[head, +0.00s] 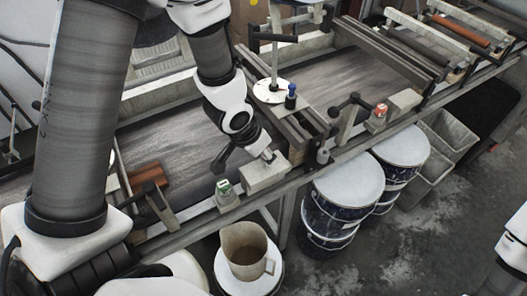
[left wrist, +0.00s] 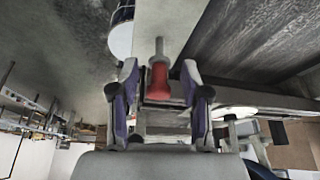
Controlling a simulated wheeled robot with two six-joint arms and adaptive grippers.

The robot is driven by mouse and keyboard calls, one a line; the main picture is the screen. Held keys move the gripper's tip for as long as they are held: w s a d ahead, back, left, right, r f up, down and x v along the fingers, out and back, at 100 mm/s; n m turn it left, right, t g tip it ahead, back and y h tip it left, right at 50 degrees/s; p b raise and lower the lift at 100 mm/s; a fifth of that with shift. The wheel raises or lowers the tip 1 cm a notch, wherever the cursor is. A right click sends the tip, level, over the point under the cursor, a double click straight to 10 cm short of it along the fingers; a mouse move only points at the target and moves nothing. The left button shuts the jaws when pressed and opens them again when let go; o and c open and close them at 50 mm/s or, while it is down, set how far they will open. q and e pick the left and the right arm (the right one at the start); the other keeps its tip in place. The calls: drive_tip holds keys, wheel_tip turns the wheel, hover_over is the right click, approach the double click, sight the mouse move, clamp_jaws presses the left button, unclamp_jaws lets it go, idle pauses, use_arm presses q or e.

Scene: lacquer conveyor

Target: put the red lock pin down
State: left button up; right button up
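The red lock pin (left wrist: 159,82) shows in the left wrist view, with its red handle between my left fingers and its grey metal shaft pointing away from the camera. A gap shows on each side of the handle, so my left gripper (left wrist: 161,92) looks open around it, not closed on it. In the head view my left gripper (head: 247,158) is low over the conveyor's front rail, beside a grey block (head: 265,176). I cannot make out the red handle there. My right gripper is out of view; only part of my right arm shows at the lower right.
A small box with a green top (head: 225,192) sits on the rail left of the block. A beige jug (head: 247,252) stands on a white lid below. Drums with white lids (head: 347,181) stand under the conveyor. A red-topped box (head: 378,115) is farther right on the rail.

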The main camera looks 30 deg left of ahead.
use_arm(q)
drive_tip(key=shift+w, duration=0.15)
drive_tip(key=shift+r, duration=0.4)
drive_tip(key=p+v, duration=0.3)
drive_tip(key=v, duration=0.8)
drive_tip(key=shift+s+r, duration=0.25)
